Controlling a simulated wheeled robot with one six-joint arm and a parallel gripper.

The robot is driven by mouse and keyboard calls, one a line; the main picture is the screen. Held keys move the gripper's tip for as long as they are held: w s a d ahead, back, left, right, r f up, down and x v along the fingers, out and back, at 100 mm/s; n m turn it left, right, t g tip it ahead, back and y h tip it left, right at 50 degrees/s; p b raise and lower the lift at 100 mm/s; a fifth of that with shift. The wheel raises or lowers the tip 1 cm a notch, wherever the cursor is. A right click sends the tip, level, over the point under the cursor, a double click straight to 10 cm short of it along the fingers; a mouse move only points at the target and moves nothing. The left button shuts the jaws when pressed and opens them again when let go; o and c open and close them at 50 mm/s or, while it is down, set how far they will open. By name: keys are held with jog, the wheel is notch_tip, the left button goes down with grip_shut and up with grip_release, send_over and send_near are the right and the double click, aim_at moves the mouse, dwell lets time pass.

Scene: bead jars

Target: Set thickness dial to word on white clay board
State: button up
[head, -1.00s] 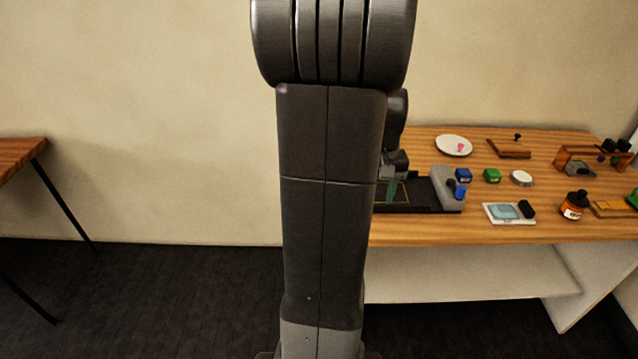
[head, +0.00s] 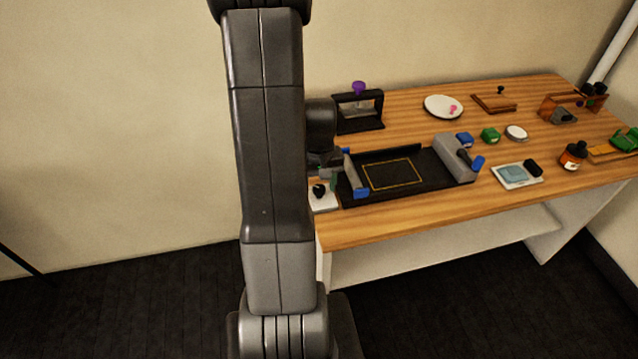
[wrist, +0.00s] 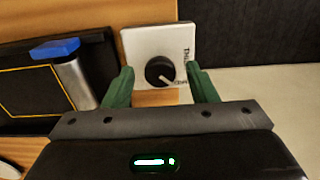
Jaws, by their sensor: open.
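The thickness dial is a black round knob (wrist: 160,71) with a pale pointer line, on a white plate (wrist: 150,44). In the wrist view the pointer aims toward the lower right, near a word at the plate's edge; another word beginning "THI" runs along the right side. Both words are partly cut off or too small to read fully. In the head view the knob (head: 319,190) and its white plate (head: 325,203) sit at the table's left end. My gripper (wrist: 162,82) is open and empty, its green fingers on either side of the knob; contact cannot be told. No white clay board can be made out for certain.
A black slab-roller bed (head: 425,181) with a yellow outline lies right of the dial, with a blue-ended roller (wrist: 75,80) close by. A black stand with a purple knob (head: 359,89) is behind. The table's front edge is near.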

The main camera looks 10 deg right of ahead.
jog(key=c, duration=1)
jog(key=shift+o, duration=0.2)
jog(key=m+b, duration=0.1)
jog(key=m, duration=0.2)
jog(key=shift+f+m+b, duration=0.1)
jog(key=shift+m+b, duration=0.2)
jog(key=shift+m, duration=0.1)
jog(key=m+b, duration=0.1)
jog(key=m, duration=0.4)
jog(key=o, duration=1)
jog(key=shift+c, duration=0.2)
